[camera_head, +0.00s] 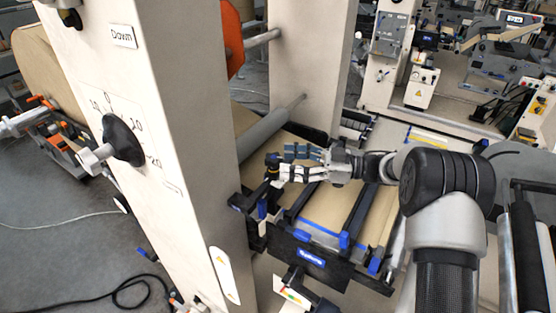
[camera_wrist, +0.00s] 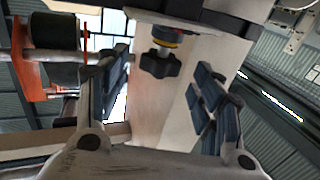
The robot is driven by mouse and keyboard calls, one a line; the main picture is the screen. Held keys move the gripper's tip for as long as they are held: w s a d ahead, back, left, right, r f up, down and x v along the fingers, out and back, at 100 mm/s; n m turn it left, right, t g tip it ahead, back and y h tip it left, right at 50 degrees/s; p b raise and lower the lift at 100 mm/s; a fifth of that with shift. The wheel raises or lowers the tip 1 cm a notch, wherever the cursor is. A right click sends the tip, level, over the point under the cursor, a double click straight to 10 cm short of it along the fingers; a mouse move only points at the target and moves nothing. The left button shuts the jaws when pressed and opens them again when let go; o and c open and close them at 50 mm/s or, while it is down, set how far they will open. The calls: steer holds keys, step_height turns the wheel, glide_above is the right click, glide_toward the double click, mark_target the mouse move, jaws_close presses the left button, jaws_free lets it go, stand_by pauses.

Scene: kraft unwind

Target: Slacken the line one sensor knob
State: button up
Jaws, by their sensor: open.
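In the wrist view, a black lobed knob (camera_wrist: 160,66) hangs below a dark round part with a yellow ring. In the head view, a small dark knob with a yellow band (camera_head: 271,161) sits at the left end of the web frame, just by the fingertips. My gripper (camera_head: 283,164) is open and reaches left toward it. In the wrist view, the blue-padded fingers of my gripper (camera_wrist: 162,80) stand on both sides of the knob, with a gap on each side. How deep the knob sits between them is hard to tell.
A pale upright column (camera_head: 165,130) with a large black dial knob (camera_head: 123,140) stands close on the left. A black frame with blue clamps (camera_head: 343,241) lies below my arm over the brown web. An orange part with a roller (camera_wrist: 37,67) shows left in the wrist view.

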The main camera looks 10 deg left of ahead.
steer(key=d, duration=0.7)
steer(key=shift+w+d, duration=0.25)
steer(key=shift+d, duration=0.1)
